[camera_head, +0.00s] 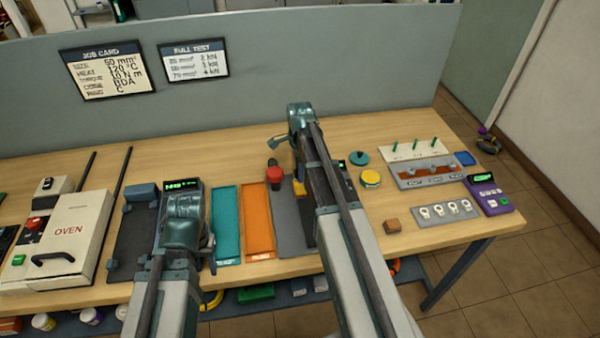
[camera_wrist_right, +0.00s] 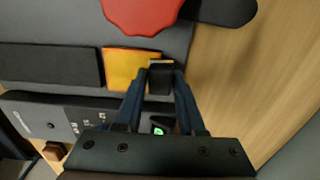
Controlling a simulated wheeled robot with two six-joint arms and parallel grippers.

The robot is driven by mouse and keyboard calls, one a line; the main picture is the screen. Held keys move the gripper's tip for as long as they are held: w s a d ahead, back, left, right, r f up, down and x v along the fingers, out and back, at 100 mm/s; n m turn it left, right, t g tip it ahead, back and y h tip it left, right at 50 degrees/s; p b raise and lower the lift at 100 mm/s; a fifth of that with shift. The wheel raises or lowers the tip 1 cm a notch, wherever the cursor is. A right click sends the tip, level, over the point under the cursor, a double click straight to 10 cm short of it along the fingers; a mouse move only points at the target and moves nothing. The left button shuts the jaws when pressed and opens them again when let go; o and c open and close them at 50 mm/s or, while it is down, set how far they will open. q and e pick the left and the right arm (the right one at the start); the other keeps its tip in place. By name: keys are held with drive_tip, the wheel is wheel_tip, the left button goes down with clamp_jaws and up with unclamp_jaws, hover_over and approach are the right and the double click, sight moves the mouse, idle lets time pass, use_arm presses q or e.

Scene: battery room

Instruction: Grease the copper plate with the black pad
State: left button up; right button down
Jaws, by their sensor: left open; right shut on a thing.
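My right gripper (camera_wrist_right: 162,72) is shut on a small black block, seemingly the black pad (camera_wrist_right: 160,82), in the right wrist view. It is over or beside a yellow-orange piece (camera_wrist_right: 120,68); I cannot tell whether they touch. In the head view the right arm hides these fingertips. Copper-brown pieces, likely the copper plate (camera_head: 430,170), lie in a grey fixture at the right of the bench. My left gripper (camera_head: 207,245) is open near the front of the bench by the black scale-like device; its fingertips are hard to make out.
A red knob (camera_head: 274,175) stands left of the right arm. Orange (camera_head: 258,222) and teal (camera_head: 226,225) trays lie between the arms. A white oven (camera_head: 70,235) stands left. Bare bench lies at front right.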

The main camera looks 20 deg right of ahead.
sight(302, 187)
drive_tip(key=shift+s, duration=0.15)
drive_tip(key=shift+s+a+r, duration=0.1)
drive_tip(key=shift+s+a, duration=0.1)
drive_tip(key=shift+s, duration=0.65)
drive_tip(key=shift+s+a, duration=0.2)
drive_tip(key=shift+s, duration=0.65)
drive_tip(key=shift+s, duration=0.1)
drive_tip(key=shift+s+a, duration=0.25)
drive_tip(key=shift+s, duration=0.65)
drive_tip(key=shift+s+a, duration=0.2)
drive_tip(key=shift+s, duration=0.65)
use_arm(q)
wheel_tip(302, 187, up, 6)
drive_tip(key=p, duration=0.6)
use_arm(e)
wheel_tip(302, 187, up, 6)
drive_tip(key=shift+f, duration=0.1)
drive_tip(key=shift+w, duration=0.1)
